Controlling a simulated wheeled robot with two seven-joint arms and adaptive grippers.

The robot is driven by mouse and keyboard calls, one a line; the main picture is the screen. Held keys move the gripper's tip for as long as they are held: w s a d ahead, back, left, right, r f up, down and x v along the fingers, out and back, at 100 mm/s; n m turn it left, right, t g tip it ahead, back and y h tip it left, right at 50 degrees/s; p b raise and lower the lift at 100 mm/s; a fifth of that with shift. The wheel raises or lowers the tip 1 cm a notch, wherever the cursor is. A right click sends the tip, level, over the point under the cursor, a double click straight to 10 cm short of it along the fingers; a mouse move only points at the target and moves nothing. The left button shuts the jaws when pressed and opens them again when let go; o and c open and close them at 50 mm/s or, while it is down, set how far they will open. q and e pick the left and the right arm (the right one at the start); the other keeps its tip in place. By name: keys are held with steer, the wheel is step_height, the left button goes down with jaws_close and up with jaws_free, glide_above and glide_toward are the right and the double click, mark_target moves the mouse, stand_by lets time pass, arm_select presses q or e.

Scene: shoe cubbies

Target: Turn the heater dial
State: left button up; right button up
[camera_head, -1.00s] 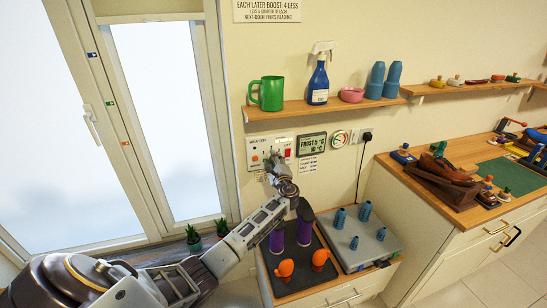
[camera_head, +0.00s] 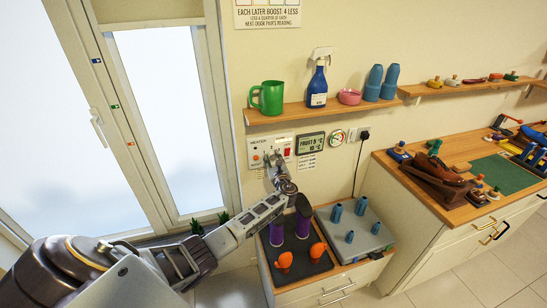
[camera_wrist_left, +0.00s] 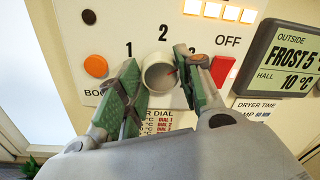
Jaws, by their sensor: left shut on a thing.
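The heater panel (camera_head: 256,147) is a white plate on the wall below the shelf. In the left wrist view its round cream heater dial (camera_wrist_left: 158,72) sits under the marks 1 and 2, with OFF to the right; a third mark is partly hidden by a finger. A small reddish mark shows on the dial's right side. My left gripper (camera_wrist_left: 163,82) has its green-padded fingers on both sides of the dial and is shut on it. In the head view the left gripper (camera_head: 272,160) is at the panel and hides the dial. My right gripper is out of view.
An orange button (camera_wrist_left: 96,66) and a red switch (camera_wrist_left: 221,70) flank the dial. A display (camera_head: 311,144) reading frost and hall temperatures is close on the right. Below, a cabinet holds a dark boot tray (camera_head: 292,277) and a grey tray (camera_head: 374,242). A shelf (camera_head: 350,106) is above.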

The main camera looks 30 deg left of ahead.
arm_select(q)
steer(key=shift+f+m, duration=0.15)
steer(key=shift+m, duration=0.25)
steer(key=o, duration=1)
steer(key=v, duration=1.2)
stand_by(0.6)
